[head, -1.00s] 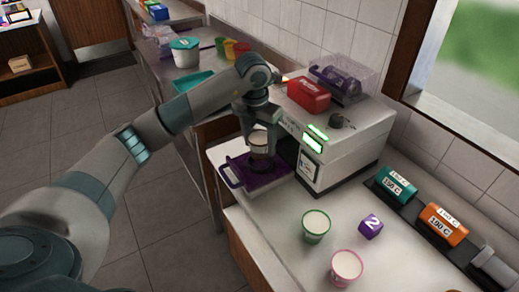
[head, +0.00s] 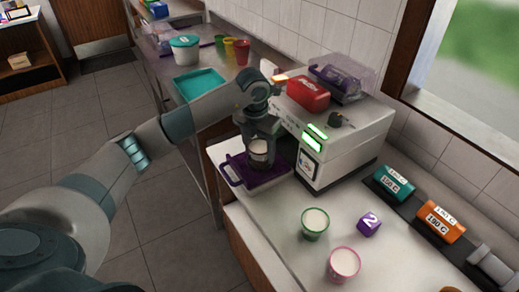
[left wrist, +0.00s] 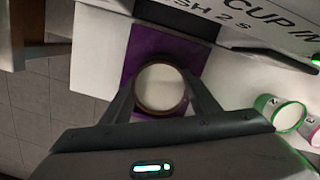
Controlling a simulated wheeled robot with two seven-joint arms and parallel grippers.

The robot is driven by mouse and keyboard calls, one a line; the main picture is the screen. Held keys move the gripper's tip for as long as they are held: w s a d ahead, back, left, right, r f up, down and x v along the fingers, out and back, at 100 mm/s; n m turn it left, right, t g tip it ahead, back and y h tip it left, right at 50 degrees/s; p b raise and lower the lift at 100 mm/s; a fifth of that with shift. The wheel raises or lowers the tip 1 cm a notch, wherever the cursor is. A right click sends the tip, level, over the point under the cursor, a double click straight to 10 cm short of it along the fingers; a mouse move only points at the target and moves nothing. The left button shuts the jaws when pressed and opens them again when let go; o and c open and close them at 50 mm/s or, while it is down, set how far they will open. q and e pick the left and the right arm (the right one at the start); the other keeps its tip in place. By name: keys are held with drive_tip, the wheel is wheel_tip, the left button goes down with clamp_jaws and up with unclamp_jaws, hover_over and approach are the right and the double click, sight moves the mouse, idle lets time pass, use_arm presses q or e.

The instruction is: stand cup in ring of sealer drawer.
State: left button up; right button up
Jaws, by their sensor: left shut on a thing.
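My left gripper (head: 258,148) is shut on a white-topped cup (head: 258,157) with a dark rim band. In the left wrist view the gripper (left wrist: 161,92) has a finger on each side of the cup (left wrist: 160,86). The cup is over the purple drawer (head: 236,170), which sticks out of the front of the white sealer machine (head: 345,150). The drawer's purple plate also shows around the cup in the left wrist view (left wrist: 150,42). The ring is hidden by the cup and fingers, so I cannot tell whether the cup is seated. My right gripper is out of view.
A teal tray (head: 199,83) is behind my arm.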

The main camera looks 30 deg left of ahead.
sight(257, 148)
use_arm(q)
drive_tip(key=o, duration=1.2)
drive_tip(key=shift+c, duration=0.2)
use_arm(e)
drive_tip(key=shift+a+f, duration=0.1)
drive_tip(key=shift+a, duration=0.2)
use_arm(q)
drive_tip(key=shift+r, duration=0.1)
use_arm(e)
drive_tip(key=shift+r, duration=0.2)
use_arm(q)
drive_tip(key=shift+r, duration=0.15)
drive_tip(key=r+b, duration=0.1)
drive_tip(key=r, duration=0.2)
drive_tip(key=r+b, duration=0.1)
drive_tip(key=r, duration=0.3)
drive_tip(key=s+r+b, duration=0.1)
drive_tip(key=r, duration=0.2)
drive_tip(key=shift+s+r+b, duration=0.1)
drive_tip(key=shift+r+b, duration=0.05)
drive_tip(key=shift+b, duration=0.2)
drive_tip(key=shift+s+a+r, duration=0.1)
drive_tip(key=shift+s+r, duration=0.05)
drive_tip(key=shift+r, duration=0.5)
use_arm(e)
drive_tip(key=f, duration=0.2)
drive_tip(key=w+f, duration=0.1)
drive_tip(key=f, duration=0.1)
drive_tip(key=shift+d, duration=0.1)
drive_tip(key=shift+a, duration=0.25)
